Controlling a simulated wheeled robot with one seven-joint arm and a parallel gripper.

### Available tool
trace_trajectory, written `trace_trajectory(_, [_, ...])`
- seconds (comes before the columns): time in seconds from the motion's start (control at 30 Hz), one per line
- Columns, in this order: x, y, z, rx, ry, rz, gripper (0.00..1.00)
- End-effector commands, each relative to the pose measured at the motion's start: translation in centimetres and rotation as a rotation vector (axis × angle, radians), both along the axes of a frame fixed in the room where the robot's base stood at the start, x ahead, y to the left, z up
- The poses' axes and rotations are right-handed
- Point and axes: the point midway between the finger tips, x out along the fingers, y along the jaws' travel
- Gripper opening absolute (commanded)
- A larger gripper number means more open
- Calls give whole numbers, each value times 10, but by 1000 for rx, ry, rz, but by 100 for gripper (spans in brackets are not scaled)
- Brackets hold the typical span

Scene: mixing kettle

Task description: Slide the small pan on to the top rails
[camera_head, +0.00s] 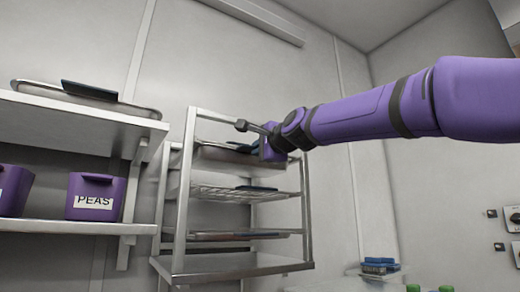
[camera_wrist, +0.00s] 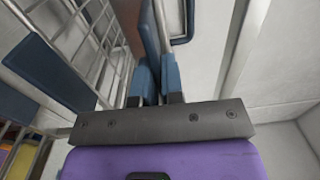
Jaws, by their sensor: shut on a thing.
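A shallow metal pan (camera_head: 220,158) sits at the top level of the metal rack in the head view, its near side facing me. It looks roughly level; I cannot tell how far it rests on the rails. My gripper (camera_head: 258,147) is at the pan's right end. In the wrist view my gripper's blue fingers (camera_wrist: 157,80) are closed together on a dark blue grip (camera_wrist: 150,35), which appears to be the pan's handle. My gripper hides the pan's right end in the head view, and the pan's body is hard to make out in the wrist view.
The rack (camera_head: 183,205) holds a wire shelf (camera_head: 220,193) with a blue grip below the pan, and a lower tray (camera_head: 225,236). A wall shelf (camera_head: 70,113) at left holds another pan (camera_head: 45,92). A purple PEAS bin (camera_head: 95,196) stands beneath, close to the rack.

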Motion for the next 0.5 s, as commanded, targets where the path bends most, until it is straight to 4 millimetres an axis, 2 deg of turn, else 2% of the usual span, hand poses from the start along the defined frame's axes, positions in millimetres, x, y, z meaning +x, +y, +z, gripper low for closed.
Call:
trace_trajectory(0.47, [-1,-1,3,5,-7,-1,0])
trace_trajectory(0.5, [-1,-1,3,5,-7,-1,15])
